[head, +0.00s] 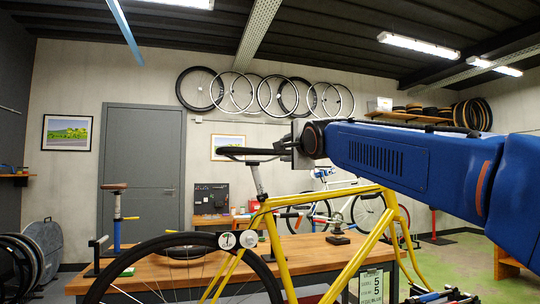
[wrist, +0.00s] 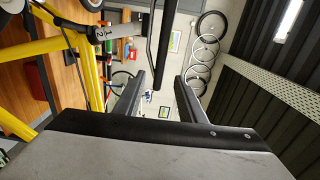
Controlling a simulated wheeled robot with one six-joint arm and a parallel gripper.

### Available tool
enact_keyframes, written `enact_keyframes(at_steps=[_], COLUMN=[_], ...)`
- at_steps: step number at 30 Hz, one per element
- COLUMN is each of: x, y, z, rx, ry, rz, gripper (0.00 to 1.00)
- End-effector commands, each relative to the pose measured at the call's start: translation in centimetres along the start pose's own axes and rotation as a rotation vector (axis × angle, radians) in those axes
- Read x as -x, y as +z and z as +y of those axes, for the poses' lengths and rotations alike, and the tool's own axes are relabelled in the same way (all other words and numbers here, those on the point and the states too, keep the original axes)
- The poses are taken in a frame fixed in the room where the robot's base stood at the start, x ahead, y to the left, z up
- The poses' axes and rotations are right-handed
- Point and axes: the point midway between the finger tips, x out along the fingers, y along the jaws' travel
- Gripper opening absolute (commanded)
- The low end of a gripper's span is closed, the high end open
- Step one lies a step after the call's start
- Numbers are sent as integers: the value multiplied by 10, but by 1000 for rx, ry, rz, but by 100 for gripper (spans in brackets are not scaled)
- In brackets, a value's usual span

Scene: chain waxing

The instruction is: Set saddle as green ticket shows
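The black saddle (head: 248,151) sits on a silver seatpost (head: 257,180) in the yellow bike frame (head: 285,235). In the wrist view the saddle (wrist: 165,40) runs down from the top edge, its lower end between the finger lines. The seatpost there (wrist: 100,35) bears the marks 1 and 2. My gripper (head: 292,152) is at the saddle's right end; in the wrist view (wrist: 164,76) its fingers are apart. I cannot tell whether they touch the saddle. A pale card with dark green edging (head: 371,287) hangs at lower right; a 5 is legible, smaller print is not.
A wooden bench (head: 130,275) stands behind the yellow bike. A black wheel (head: 170,240) is at the front left. A white bike (head: 340,200) stands behind. Several wheels hang on the back wall (head: 262,93). Space above the saddle is clear.

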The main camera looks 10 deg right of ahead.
Motion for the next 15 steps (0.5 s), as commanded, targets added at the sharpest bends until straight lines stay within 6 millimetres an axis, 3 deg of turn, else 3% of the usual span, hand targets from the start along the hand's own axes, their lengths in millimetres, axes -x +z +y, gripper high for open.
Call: enact_keyframes(at_steps=[7, 15], x=[-21, -64], y=[0, 0], z=[-1, -1], rx=[-7, -5], ry=[-3, -2], rz=[-1, -1], gripper=[37, 37])
